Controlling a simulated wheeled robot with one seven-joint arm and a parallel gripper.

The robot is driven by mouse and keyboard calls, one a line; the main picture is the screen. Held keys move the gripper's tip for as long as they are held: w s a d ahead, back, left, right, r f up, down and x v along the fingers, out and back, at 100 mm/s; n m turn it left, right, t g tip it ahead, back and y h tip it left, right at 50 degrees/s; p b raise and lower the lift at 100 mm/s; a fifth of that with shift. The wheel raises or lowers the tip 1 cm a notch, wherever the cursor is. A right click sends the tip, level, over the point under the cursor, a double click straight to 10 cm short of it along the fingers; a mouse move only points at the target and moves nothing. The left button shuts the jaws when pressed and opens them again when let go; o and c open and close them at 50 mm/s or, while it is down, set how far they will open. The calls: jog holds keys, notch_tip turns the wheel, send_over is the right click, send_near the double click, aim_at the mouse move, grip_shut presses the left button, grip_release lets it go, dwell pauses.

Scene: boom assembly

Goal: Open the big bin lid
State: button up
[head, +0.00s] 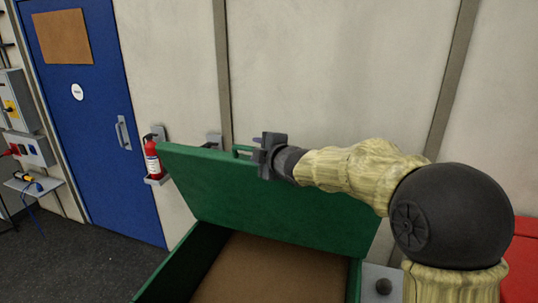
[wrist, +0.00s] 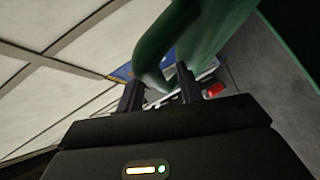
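The big green bin (head: 180,270) stands in front of me with its lid (head: 270,205) swung up, leaning back toward the wall. The brown inside of the bin shows below it. My gripper (head: 264,154) is at the top edge of the lid, beside the handle. In the wrist view my gripper's fingers (wrist: 160,92) stand apart, with the handle's curved end between or just beyond them. I cannot tell whether they touch it.
A blue door (head: 90,110) and a red fire extinguisher (head: 152,158) are on the left. A pale panelled wall (head: 330,75) stands behind the bin. A red surface (head: 522,265) lies at the right edge. Dark floor (head: 100,265) is clear at the lower left.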

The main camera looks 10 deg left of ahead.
jog(key=v, duration=1.7)
jog(key=shift+s+b, duration=0.2)
jog(key=shift+b, duration=0.1)
jog(key=s+d+f+m+g+h+b, duration=0.15)
jog(key=d+f+m+h, duration=0.25)
jog(key=d+f+m, duration=0.5)
jog(key=d+f+m+h+b, duration=0.35)
jog(key=d+f, duration=0.35)
jog(key=f, duration=0.4)
jog(key=s+d+f+m+g+h+b, duration=0.1)
jog(key=s+d+f+m+g, duration=0.2)
jog(key=s+f+m, duration=0.2)
jog(key=s+d+f+m+g+h+b, duration=0.1)
jog(key=s+d+f+m+g, duration=0.2)
jog(key=s+f, duration=0.6)
jog(key=f+m+g, duration=0.1)
jog(key=m, duration=0.1)
jog(key=shift+s+d+f+m, duration=0.15)
jog(key=shift+s+f+m, duration=0.1)
jog(key=shift+m, duration=0.1)
